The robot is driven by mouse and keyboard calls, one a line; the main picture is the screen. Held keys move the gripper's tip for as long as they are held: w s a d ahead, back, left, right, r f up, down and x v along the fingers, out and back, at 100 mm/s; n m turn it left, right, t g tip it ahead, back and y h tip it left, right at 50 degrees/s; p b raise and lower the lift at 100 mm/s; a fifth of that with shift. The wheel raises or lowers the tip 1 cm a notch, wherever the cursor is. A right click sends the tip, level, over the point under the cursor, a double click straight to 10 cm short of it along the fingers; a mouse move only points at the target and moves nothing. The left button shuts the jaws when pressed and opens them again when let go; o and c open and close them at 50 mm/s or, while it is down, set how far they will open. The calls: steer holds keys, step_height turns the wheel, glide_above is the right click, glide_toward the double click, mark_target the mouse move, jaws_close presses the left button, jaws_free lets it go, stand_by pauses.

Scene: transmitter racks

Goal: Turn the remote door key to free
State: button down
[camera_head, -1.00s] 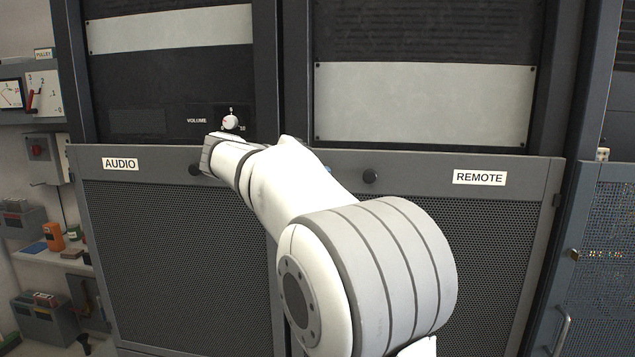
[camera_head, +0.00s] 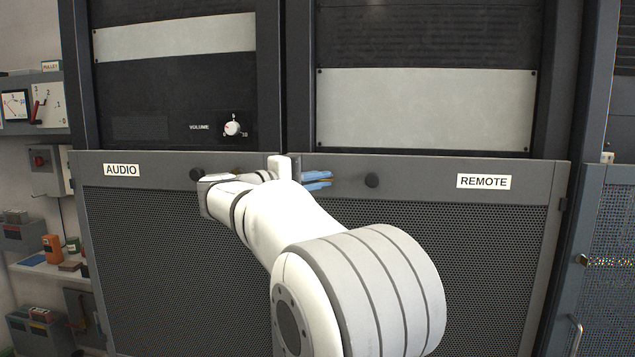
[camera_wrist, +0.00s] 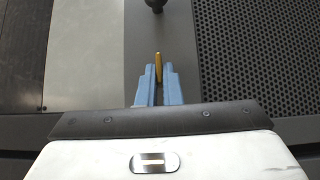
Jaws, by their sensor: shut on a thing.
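My gripper (camera_head: 325,181) has blue fingers, which point right along the top rail of the REMOTE door (camera_head: 420,172). In the wrist view, my gripper (camera_wrist: 159,80) is shut on a slim brass-coloured key (camera_wrist: 158,66), whose end sticks out between the fingertips. A dark round knob or lock (camera_head: 372,180) on the REMOTE door rail stands a little right of the fingertips. It also shows at the top edge of the wrist view (camera_wrist: 155,5), apart from the brass end. I cannot make out any free marking.
The AUDIO door (camera_head: 150,168) with its own dark knob (camera_head: 196,174) is at the left, below a white volume dial (camera_head: 232,128). A blue-grey mesh door (camera_head: 610,230) stands at the right. Shelves with small boxes are at the far left.

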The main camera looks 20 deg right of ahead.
steer(key=shift+r, duration=0.1)
steer(key=c, duration=1.6)
jaws_free()
steer(key=s+a+b, duration=0.1)
steer(key=a, duration=0.6)
steer(key=shift+s+a, duration=0.2)
steer(key=shift+a, duration=0.2)
steer(key=s+d+f+n+g+y, duration=0.1)
steer(key=s+f+y, duration=0.45)
steer(key=f, duration=0.45)
steer(key=s+d+f+y, duration=0.1)
steer(key=s+f+y, duration=0.3)
steer(key=s+f, duration=0.45)
steer(key=s+a+f+m+y, duration=0.1)
steer(key=s+a+f+y, duration=0.3)
steer(key=s+f, duration=0.2)
steer(key=s+a+f+m+y, duration=0.2)
steer(key=s+a+f+y, duration=0.2)
steer(key=f, duration=0.5)
steer(key=shift+s+a+f, duration=0.4)
steer(key=shift+s+a, duration=0.35)
steer(key=shift+s, duration=0.25)
